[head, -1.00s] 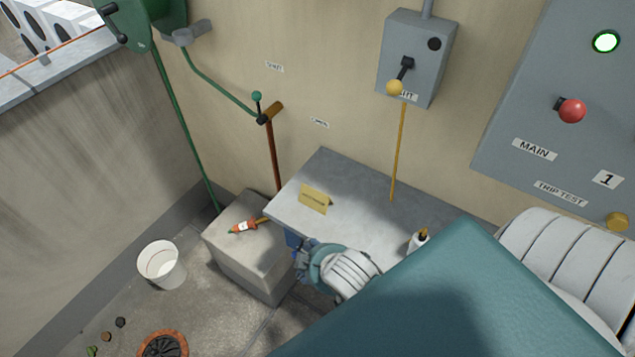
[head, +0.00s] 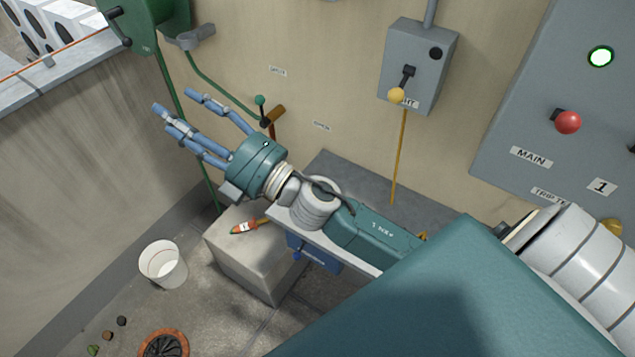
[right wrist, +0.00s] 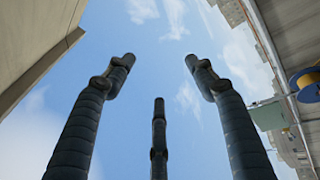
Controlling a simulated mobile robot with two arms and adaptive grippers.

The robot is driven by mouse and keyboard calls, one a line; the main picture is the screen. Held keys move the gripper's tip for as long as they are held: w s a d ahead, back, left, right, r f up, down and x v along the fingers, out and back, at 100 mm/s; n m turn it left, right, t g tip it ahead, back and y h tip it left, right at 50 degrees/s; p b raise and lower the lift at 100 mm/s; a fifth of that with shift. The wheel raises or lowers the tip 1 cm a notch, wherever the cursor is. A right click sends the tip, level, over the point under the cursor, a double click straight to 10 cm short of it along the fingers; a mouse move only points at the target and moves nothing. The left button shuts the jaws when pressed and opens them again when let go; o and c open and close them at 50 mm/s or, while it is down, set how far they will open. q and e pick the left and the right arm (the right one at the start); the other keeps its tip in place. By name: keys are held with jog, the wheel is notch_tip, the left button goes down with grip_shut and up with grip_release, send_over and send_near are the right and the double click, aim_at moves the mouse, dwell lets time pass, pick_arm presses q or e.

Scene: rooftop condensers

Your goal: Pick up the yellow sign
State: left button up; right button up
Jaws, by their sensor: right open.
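The yellow sign is not visible now; the spot on the grey table (head: 365,182) where it lay in the earlier head view is covered by my right arm. My right gripper (head: 175,108) is raised over the left part of the scene, its blue fingers spread and pointing to the upper left. In the right wrist view, its three dark fingers (right wrist: 158,75) are spread against open sky with nothing between them. My left gripper is not in view.
A concrete block (head: 250,262) with an orange-banded tool (head: 244,228) stands left of the table. A white bucket (head: 163,264) is on the floor. On the wall are a brown-handled lever (head: 272,117), a grey switch box (head: 417,62) and a large panel (head: 560,70).

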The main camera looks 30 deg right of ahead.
jog(key=s+a+f+n+g+y, duration=0.3)
jog(key=a+n+g+y, duration=0.55)
jog(key=n, duration=0.55)
notch_tip(320, 180, down, 12)
jog(key=s+d+n+g+h, duration=0.2)
jog(key=n+g+h, duration=0.4)
jog(key=g, duration=0.1)
jog(key=w+d+f+n+g+h, duration=0.1)
jog(key=d+f+h, duration=0.25)
jog(key=d, duration=0.35)
jog(key=d+f+g+h, duration=0.1)
jog(key=d+f+h, duration=0.2)
jog(key=d+f, duration=0.25)
jog(key=s+d+m+g+h, duration=0.15)
jog(key=d+h, duration=0.45)
jog(key=d, duration=1.2)
jog(key=shift+n, duration=0.25)
jog(key=f+b, duration=0.2)
jog(key=f, duration=0.1)
jog(key=f+b, duration=0.2)
jog(key=f, duration=0.2)
jog(key=f+b, duration=0.2)
jog(key=f, duration=0.1)
jog(key=shift+w+a+f, duration=0.2)
jog(key=shift+a+f, duration=0.05)
jog(key=shift+f, duration=0.05)
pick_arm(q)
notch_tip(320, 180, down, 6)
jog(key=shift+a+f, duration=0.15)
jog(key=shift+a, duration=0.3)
